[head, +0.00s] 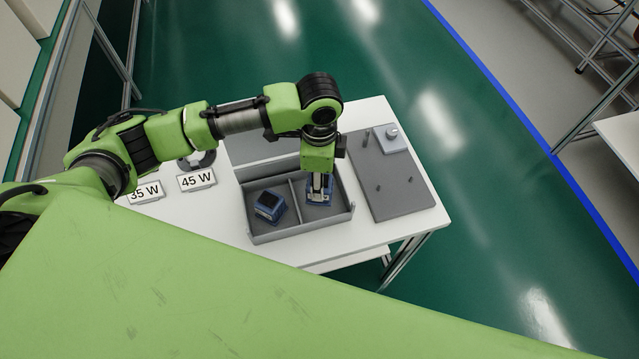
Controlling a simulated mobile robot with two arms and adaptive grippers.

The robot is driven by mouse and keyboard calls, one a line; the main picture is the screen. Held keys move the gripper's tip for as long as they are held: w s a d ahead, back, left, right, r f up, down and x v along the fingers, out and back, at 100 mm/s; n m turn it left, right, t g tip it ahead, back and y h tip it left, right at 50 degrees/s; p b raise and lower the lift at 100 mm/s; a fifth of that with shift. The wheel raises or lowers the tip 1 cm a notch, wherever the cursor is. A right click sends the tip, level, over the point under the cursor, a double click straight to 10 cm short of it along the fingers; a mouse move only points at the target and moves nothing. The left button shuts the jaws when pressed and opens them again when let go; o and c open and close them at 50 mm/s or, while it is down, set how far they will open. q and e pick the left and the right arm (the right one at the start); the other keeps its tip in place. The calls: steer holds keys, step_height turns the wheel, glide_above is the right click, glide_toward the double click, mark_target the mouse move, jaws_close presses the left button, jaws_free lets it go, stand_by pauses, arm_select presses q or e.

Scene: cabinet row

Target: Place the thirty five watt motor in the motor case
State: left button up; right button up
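The grey motor case (283,236) sits on the white table, with a divider making two compartments. A blue motor (269,206) with a dark top lies at an angle in its left compartment. Another blue motor (319,200) is in or just above the right compartment. My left gripper (320,188) points down at this second motor, its fingers against or around it; I cannot tell whether they are shut on it. Neither motor shows a readable wattage. A "35 W" sign (145,193) stands at the table's left, and my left arm covers the area behind it. My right gripper is out of view.
A "45 W" sign (197,180) stands beside the first sign, with a dark round object (205,160) behind it. A grey plate (402,197) with upright pegs and a light block (392,138) lies right of the case. The green floor beyond is clear.

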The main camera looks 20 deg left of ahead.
arm_select(q)
steer(key=shift+w+f+p, duration=0.2)
steer(key=shift+f+p, duration=0.25)
steer(key=shift+f, duration=1.3)
steer(key=shift+f, duration=0.1)
steer(key=o, duration=1.6)
steer(key=shift+c, duration=0.2)
step_height(320, 180, up, 12)
steer(key=shift+r+b, duration=0.1)
steer(key=shift+b, duration=0.6)
